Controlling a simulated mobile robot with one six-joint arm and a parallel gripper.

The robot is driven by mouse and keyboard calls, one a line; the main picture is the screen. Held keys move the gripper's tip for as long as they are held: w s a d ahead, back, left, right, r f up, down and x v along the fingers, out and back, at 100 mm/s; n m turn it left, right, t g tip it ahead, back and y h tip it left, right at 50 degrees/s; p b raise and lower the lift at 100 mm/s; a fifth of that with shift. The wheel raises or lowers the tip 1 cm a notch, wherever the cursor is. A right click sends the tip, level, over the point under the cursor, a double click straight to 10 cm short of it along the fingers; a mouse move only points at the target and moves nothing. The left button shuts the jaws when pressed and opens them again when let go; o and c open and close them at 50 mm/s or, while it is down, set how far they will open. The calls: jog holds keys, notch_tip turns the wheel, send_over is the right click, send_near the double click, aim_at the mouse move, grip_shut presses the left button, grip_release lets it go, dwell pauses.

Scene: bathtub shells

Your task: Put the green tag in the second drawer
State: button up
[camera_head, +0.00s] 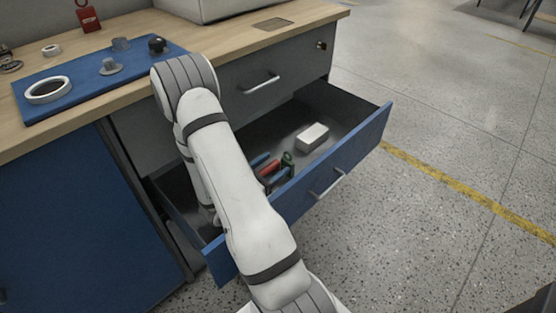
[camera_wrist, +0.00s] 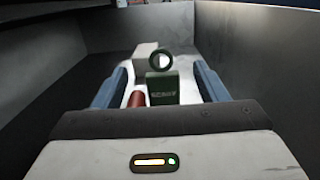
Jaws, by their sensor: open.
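The green tag (camera_wrist: 162,90) with its ring shows in the wrist view between the two blue fingers of my gripper (camera_wrist: 160,70). The fingers are open, with a gap on each side of the tag. In the head view the tag (camera_head: 288,158) is a small green shape beside my gripper (camera_head: 269,168), inside the open drawer. That drawer (camera_head: 345,160) has a blue front, lies below a closed grey drawer, and is pulled well out. I cannot tell whether the tag rests on the drawer floor.
A red cylinder (camera_wrist: 137,99) lies left of the tag, and a white box (camera_head: 312,137) sits farther along the drawer. The drawer walls stand close around my gripper. On the worktop are a blue mat (camera_head: 75,100) with small parts and a red tag (camera_head: 88,18).

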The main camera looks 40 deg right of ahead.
jog(key=shift+s+a+f, duration=0.1)
jog(key=shift+s+a, duration=0.05)
jog(key=shift+a, duration=1.4)
jog(key=shift+r+p, duration=0.35)
jog(key=s+a+r+m+g+y+p, duration=0.2)
jog(key=s+r+m+p, duration=0.15)
jog(key=r, duration=0.35)
jog(key=s+a+r+m+g+y+p, duration=0.1)
jog(key=s+r+m+g+y+p, duration=0.3)
jog(key=r, duration=0.4)
jog(key=s+a+r+m+g+y+p, duration=0.1)
jog(key=s+a+r+m+p, duration=0.1)
jog(key=r+m+p, duration=0.35)
jog(key=s+a+r+m+t+y+p, duration=0.1)
jog(key=a+r+m+t+y+p, duration=0.2)
jog(key=r, duration=0.9)
jog(key=a+r+m+t+y+p, duration=0.2)
jog(key=a+r+t+y+p, duration=0.2)
jog(key=a+r+y+p, duration=0.4)
jog(key=a+r+p, duration=0.3)
jog(key=a+r, duration=0.1)
jog(key=a, duration=0.1)
jog(key=shift+s+a+m+t, duration=0.2)
jog(key=shift+s+m+t, duration=0.1)
jog(key=shift+s+m, duration=0.1)
jog(key=shift+w+a+r+y, duration=0.1)
jog(key=shift+a+r+y, duration=0.15)
jog(key=shift+a+y, duration=0.05)
